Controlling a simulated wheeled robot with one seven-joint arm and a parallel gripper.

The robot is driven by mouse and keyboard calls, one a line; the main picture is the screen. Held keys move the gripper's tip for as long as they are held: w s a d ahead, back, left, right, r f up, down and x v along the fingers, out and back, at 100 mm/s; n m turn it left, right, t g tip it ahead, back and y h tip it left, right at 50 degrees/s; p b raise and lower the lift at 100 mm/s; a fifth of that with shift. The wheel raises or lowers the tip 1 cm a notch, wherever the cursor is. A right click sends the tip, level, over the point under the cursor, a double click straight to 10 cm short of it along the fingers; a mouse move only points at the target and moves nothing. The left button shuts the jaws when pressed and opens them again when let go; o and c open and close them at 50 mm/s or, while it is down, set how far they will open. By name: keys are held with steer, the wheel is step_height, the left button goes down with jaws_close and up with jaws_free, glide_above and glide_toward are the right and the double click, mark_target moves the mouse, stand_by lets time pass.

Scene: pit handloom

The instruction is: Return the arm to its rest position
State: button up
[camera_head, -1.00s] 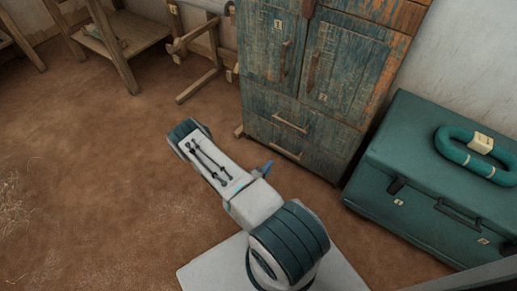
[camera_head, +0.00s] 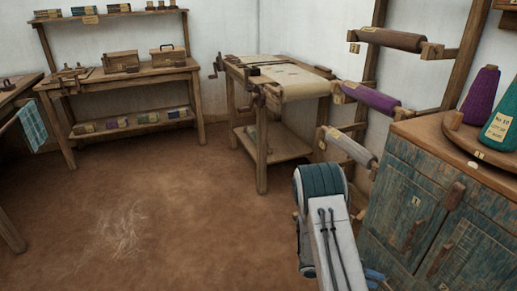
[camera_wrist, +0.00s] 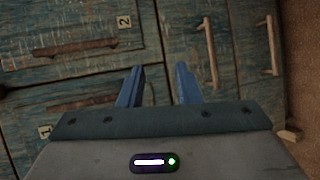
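My arm (camera_head: 333,232) shows at the lower right of the head view, in front of the cabinet. My gripper (camera_wrist: 158,86) shows in the wrist view with its two blue fingers apart and nothing between them, so it is open and empty. Only a small blue part of it shows in the head view, at the bottom edge by the cabinet. The worn blue-green cabinet (camera_head: 413,208) lies beyond the fingers in the wrist view, with its doors, labels 1 and 2, and drawer handles (camera_wrist: 207,55). I cannot tell the exact gap between fingers and cabinet.
Yarn cones (camera_head: 480,96) stand on a wooden board atop the cabinet at right. A wall rack holds rolls, one purple (camera_head: 370,98). A wooden table frame (camera_head: 262,135) and a workbench (camera_head: 125,78) stand behind. The brown floor (camera_head: 180,215) at left is open, with pale strands.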

steer(key=s+a+r+t+y+p, duration=0.1)
steer(key=s+a+r+y+p, duration=0.3)
steer(key=r, duration=1.3)
steer(key=s+a+r+t+y+p, duration=0.2)
steer(key=s+a+r+y+p, duration=0.3)
steer(key=r, duration=1.2)
steer(key=s+a+r+t+y+p, duration=0.1)
steer(key=s+a+r+y+p, duration=0.4)
steer(key=a+r+p, duration=0.6)
step_height(320, 180, up, 6)
steer(key=shift+s+r+n+t+p, duration=0.15)
steer(key=shift+s+n+t+p, duration=0.35)
steer(key=shift+p, duration=0.45)
